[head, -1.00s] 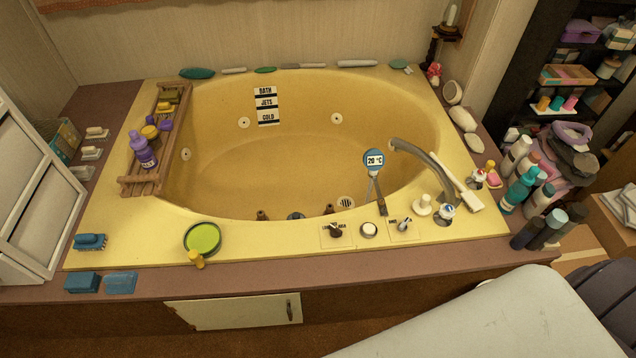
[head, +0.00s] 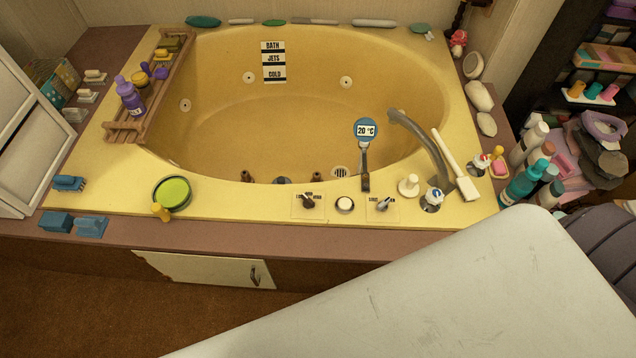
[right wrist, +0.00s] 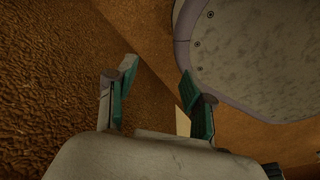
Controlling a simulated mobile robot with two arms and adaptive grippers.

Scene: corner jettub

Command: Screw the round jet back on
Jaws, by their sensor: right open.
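The yellow corner tub (head: 300,208) shows in the head view. Dark fittings (head: 316,176) show at the near inside edge, partly hidden by the rim. A round cream piece with a raised knob (head: 409,185) stands on the front deck left of the faucet; I cannot tell if it is the loose jet. My right gripper (right wrist: 157,70) is open and empty, above brown carpet. My left gripper is not in view.
The curved faucet (head: 424,146) and a white-handled brush (head: 455,165) stand at right. Several bottles (head: 522,183) crowd the right ledge. Carpet (head: 100,310) in front is clear at left.

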